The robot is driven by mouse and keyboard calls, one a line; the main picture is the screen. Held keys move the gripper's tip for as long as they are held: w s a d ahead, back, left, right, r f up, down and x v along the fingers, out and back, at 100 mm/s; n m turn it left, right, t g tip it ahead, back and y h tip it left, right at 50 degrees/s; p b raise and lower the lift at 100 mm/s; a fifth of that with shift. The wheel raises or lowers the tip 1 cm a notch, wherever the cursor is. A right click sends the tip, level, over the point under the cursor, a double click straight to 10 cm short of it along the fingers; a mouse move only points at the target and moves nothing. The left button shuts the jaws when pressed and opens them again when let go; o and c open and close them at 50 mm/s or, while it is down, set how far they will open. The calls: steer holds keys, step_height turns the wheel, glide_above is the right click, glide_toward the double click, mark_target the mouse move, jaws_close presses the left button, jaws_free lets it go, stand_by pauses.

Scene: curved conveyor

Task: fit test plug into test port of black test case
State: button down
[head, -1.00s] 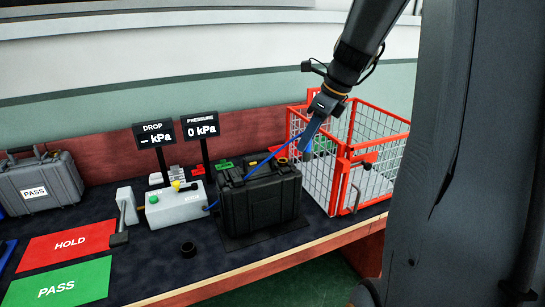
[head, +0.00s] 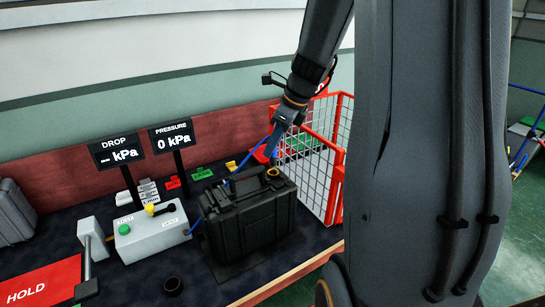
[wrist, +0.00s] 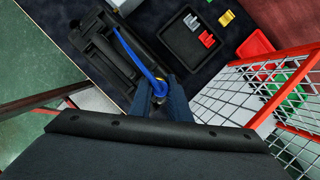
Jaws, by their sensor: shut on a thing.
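The black test case (head: 250,218) stands upright on the dark bench, its handle on top. A brass-coloured ring, the test port (head: 273,172), shows on top of the case near its right corner. My gripper (head: 271,155) points down just above the port, seemingly close to it. In the wrist view my gripper (wrist: 160,98) is shut on the test plug (wrist: 158,90), whose blue hose (wrist: 135,52) runs back across the case (wrist: 98,48). The fingers hide most of the plug. I cannot tell whether the plug touches the port.
A red wire cage (head: 322,165) stands right behind the case.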

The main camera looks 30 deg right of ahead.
mark_target(273, 164)
step_height(273, 164, down, 4)
steer(key=shift+f, duration=0.1)
steer(key=c, duration=1.7)
jaws_free()
steer(key=shift+o, duration=0.2)
steer(key=shift+d, duration=0.1)
steer(key=b+v, duration=0.2)
steer(key=v, duration=1)
steer(key=s+a+f+n+g+h, duration=0.1)
steer(key=s+a+f+n, duration=0.5)
steer(key=n, duration=0.8)
steer(key=s+a+f+n+h, duration=0.1)
steer(key=s+a+f+n, duration=0.4)
steer(key=a+f+n, duration=0.3)
steer(key=a+n, duration=0.4)
steer(key=n, duration=0.2)
steer(key=shift+s+g+h, duration=0.4)
steer(key=shift+a, duration=0.1)
